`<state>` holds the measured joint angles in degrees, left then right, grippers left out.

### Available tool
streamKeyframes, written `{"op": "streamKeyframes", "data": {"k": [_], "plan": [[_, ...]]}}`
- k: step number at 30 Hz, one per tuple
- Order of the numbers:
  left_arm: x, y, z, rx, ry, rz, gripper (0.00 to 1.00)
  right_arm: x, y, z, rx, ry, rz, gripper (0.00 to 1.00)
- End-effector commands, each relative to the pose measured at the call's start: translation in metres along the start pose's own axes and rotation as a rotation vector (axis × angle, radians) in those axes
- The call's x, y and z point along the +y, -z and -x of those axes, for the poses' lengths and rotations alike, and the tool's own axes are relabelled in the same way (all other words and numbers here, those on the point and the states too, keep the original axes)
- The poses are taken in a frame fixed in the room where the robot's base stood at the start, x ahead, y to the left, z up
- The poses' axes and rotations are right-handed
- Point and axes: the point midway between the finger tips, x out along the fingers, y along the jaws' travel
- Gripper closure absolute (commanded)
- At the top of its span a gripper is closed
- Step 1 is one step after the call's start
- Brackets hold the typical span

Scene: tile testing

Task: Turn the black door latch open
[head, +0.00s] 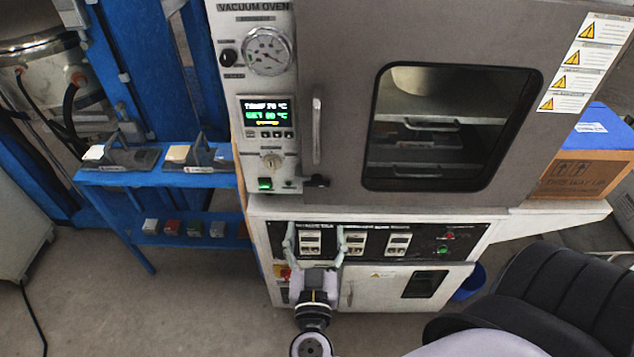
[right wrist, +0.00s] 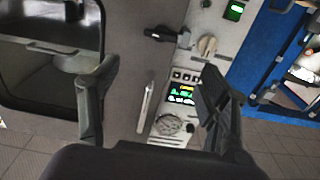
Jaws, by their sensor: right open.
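The black door latch (head: 317,181) sits at the lower left edge of the grey oven door (head: 345,60), beside the control panel. It lies about sideways in the head view. In the right wrist view the latch (right wrist: 165,36) shows beyond and between the fingertips, apart from them. My right gripper (head: 315,237) is open and empty, below the latch in the head view, in front of the lower panel. Its two spread fingers also show in the right wrist view (right wrist: 160,78). The oven door looks closed. My left gripper is not in view.
A silver vertical handle (head: 316,130) is on the door above the latch. The control panel (head: 283,205) carries a gauge, a display and a knob. A blue rack (head: 190,178) stands left; a cardboard box (head: 585,175) is right. Floor shows at lower left.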

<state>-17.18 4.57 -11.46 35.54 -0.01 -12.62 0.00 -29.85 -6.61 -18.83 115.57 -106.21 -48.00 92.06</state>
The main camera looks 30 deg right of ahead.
Motion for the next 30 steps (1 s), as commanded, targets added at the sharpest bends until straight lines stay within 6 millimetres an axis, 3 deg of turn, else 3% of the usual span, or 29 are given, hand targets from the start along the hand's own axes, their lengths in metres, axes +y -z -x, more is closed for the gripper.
{"op": "streamKeyframes", "data": {"k": [3, 15, 21, 30], "plan": [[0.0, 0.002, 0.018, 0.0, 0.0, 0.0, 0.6, -0.001, 0.007, -0.029, 0.002, 0.0, 0.001, 0.3], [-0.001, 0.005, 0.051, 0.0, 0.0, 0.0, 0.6, 0.0, 0.004, -0.109, -0.001, 0.0, 0.002, 0.3], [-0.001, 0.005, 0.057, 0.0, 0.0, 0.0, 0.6, 0.0, 0.001, -0.129, -0.002, 0.001, 0.002, 0.3], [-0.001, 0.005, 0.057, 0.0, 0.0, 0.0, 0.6, 0.0, -0.001, -0.133, -0.002, 0.001, 0.001, 0.3]]}}
